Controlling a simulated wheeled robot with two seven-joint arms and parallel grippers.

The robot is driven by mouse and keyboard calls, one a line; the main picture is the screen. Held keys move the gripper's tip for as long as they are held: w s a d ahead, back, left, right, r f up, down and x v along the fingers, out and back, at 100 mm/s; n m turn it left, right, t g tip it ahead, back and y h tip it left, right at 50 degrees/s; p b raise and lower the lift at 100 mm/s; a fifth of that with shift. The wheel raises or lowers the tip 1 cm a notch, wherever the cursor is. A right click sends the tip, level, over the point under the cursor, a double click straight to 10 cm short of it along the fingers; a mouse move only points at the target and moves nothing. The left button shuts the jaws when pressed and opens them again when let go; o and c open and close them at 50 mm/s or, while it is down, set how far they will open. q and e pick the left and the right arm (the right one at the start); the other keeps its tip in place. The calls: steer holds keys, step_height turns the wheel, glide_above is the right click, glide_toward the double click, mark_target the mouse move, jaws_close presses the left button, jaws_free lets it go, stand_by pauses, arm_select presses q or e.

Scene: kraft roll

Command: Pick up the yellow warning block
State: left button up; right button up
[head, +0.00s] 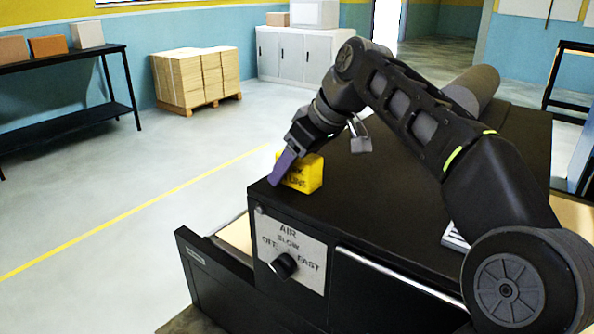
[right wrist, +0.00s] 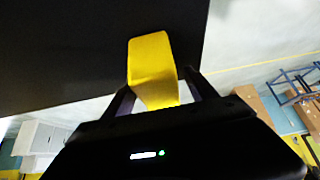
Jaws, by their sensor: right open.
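The yellow warning block (head: 307,176) with dark lettering stands on the black machine top (head: 375,200), close to its near left corner. My right gripper (head: 281,166) reaches down to it from above, with a purple finger in front of the block's left part. In the right wrist view the yellow block (right wrist: 152,62) shows between the two spread fingers of the right gripper (right wrist: 158,82). The gripper is open, and I cannot tell whether either finger touches the block. My left gripper is not in view.
The machine front has an AIR dial (head: 284,265) and an open drawer (head: 212,285) at left. A grey padlock-like thing (head: 360,136) is on the top beside my right forearm. A pallet of boxes (head: 195,78) stands behind. The floor at left is clear.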

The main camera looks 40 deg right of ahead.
steer(key=shift+w, duration=0.2)
steer(key=shift+s, duration=0.15)
steer(key=shift+c, duration=0.6)
jaws_close()
